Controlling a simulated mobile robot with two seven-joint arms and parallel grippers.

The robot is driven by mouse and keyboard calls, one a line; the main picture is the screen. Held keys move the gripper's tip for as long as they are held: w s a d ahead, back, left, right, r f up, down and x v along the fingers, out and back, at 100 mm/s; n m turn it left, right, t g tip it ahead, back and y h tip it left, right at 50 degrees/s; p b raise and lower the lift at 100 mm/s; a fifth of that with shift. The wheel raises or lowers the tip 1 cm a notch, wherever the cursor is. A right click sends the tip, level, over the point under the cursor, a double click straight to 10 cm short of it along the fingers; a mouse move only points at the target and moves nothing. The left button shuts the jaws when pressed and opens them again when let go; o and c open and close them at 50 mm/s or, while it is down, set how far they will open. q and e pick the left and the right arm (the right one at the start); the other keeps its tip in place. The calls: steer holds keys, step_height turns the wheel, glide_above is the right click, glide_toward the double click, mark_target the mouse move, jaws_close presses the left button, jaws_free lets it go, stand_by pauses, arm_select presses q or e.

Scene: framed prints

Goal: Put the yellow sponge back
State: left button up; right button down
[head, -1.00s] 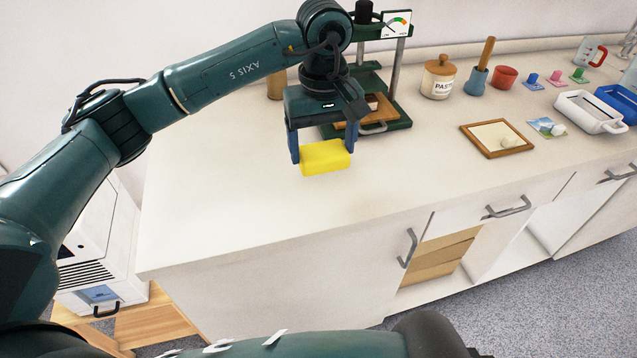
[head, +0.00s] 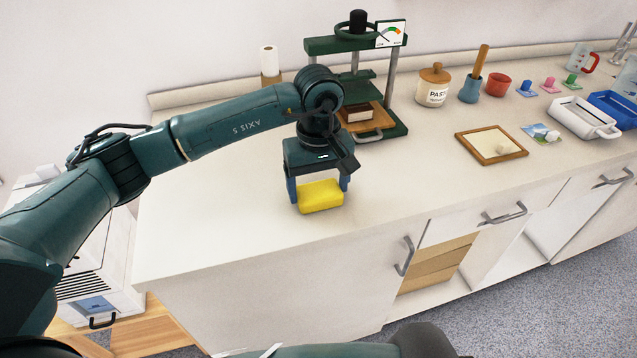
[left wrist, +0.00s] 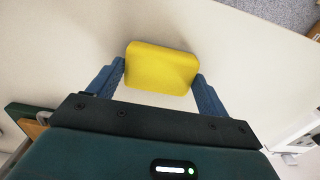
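The yellow sponge (head: 320,197) is between the two blue fingers of my left gripper (head: 318,188), near the front edge of the white counter (head: 215,205). The fingers touch its two ends, and the gripper is shut on it, pointing down. In the left wrist view the sponge (left wrist: 161,68) sits across the fingertips of the left gripper (left wrist: 160,72), over pale counter. I cannot tell whether its underside touches the counter. My right gripper is not in view.
A green press (head: 385,95) with a gauge stands behind the gripper. A paste jar (head: 433,88), a blue mortar (head: 470,92), a red bowl (head: 498,85), a framed mirror-like panel (head: 491,145) and a white tray (head: 583,118) stand to the right. The counter's left part is clear.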

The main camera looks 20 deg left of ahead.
mark_target(319, 190)
arm_select(q)
steer(key=o, duration=0.4)
step_height(319, 190, up, 12)
steer(key=shift+r, duration=0.2)
stand_by(0.4)
